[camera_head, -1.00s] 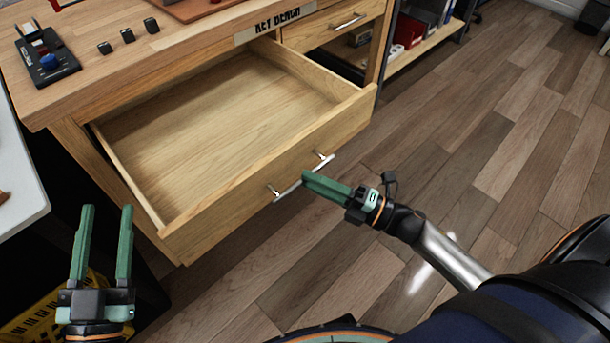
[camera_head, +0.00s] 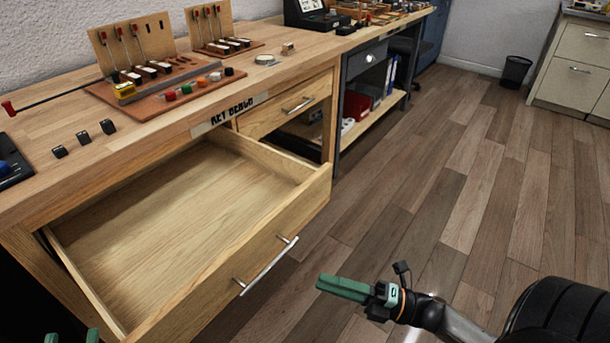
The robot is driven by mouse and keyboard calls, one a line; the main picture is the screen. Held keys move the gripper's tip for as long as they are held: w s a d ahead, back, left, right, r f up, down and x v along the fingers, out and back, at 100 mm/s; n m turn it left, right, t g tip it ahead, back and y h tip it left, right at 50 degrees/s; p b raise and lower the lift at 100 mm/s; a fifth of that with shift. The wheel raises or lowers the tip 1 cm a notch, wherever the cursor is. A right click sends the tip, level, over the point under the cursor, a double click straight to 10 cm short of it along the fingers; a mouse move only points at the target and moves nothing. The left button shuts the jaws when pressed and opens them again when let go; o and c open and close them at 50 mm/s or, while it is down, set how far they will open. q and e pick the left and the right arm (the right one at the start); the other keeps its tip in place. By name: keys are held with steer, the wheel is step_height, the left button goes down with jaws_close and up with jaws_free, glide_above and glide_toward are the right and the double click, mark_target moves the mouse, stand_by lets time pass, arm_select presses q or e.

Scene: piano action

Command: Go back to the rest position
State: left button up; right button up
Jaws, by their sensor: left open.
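My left gripper (camera_head: 72,337) shows only as two green fingertips at the bottom left edge, spread apart with nothing visible between them. My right gripper (camera_head: 342,288) is over the floor, right of the open drawer, with its green fingers pointing left. Its fingers overlap from this side, so their gap cannot be judged. I see nothing held in it. The wooden drawer (camera_head: 190,215) is pulled out and empty. Its metal handle (camera_head: 268,268) is left of the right gripper, with a visible gap between them.
The key bench top (camera_head: 150,140) carries a brown tray (camera_head: 165,103) with coloured parts and several small black blocks. A second drawer (camera_head: 285,108) is shut. A shelf unit (camera_head: 365,110) stands beyond. The wood floor (camera_head: 450,190) at right is clear.

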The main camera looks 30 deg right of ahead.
steer(key=w+a+r+m+t+h, duration=0.2)
steer(key=a+r+m+h, duration=0.35)
steer(key=m, duration=0.55)
steer(key=w+a+r+m+t+h, duration=0.25)
steer(key=a+r+m, duration=0.35)
steer(key=r+m, duration=0.3)
arm_select(q)
steer(key=s+a+f+n+g+y+p, duration=0.2)
steer(key=s+f+g+p, duration=0.5)
steer(key=p, duration=1.6)
steer(key=s+n+g+y, duration=0.1)
steer(key=s+g+y, duration=0.1)
steer(key=shift+a+n+g, duration=0.3)
steer(key=shift+n, duration=0.1)
arm_select(e)
steer(key=s+d+f+m+g+h, duration=0.2)
steer(key=s+f+m+g, duration=0.3)
steer(key=s+f+g, duration=0.3)
steer(key=shift+s+d+f+g+h, duration=0.2)
steer(key=shift+s+g+h, duration=0.5)
steer(key=shift+s+g, duration=0.25)
